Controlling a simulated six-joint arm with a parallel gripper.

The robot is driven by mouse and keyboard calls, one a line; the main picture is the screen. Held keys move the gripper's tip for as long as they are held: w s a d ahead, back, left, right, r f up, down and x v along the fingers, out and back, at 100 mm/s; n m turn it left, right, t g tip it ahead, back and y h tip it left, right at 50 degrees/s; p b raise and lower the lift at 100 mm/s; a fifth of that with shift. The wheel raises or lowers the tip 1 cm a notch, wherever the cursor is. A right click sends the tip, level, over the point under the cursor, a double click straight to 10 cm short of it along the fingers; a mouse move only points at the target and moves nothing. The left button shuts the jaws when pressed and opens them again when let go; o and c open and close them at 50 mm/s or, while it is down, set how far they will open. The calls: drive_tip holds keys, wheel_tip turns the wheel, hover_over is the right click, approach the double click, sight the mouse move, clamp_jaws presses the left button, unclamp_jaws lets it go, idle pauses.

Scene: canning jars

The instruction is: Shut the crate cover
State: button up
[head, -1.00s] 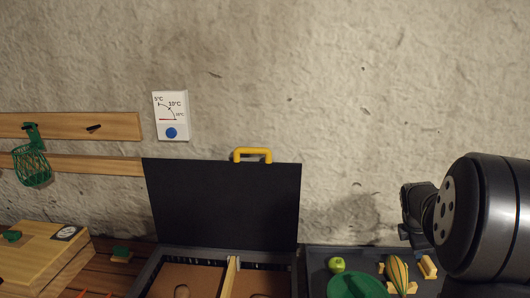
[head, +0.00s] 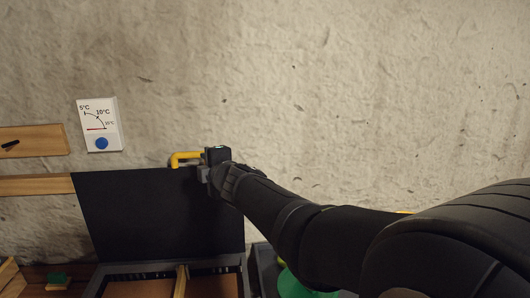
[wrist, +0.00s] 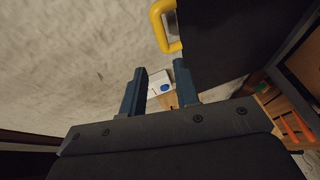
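The black crate cover (head: 150,215) stands upright and open at the back of the crate (head: 101,281). Its yellow handle (head: 183,157) is on the top edge. In the head view my gripper (head: 208,163) is at the cover's top edge, by the right end of the handle. In the wrist view the two fingers of my gripper (wrist: 160,92) are apart with nothing between them. There the handle (wrist: 160,22) is beyond the fingertips, and the cover (wrist: 222,40) is on the right. I cannot tell whether a finger touches the cover.
The crate has a wooden divider (head: 181,281) and brown compartments. A dark tray (head: 262,262) with a green item (head: 291,286) is to its right, partly hidden by my arm. A thermometer card (head: 99,125) and wooden rails (head: 35,141) are on the wall behind.

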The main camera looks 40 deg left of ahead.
sight(192, 155)
drive_tip(key=x, duration=1.6)
clamp_jaws()
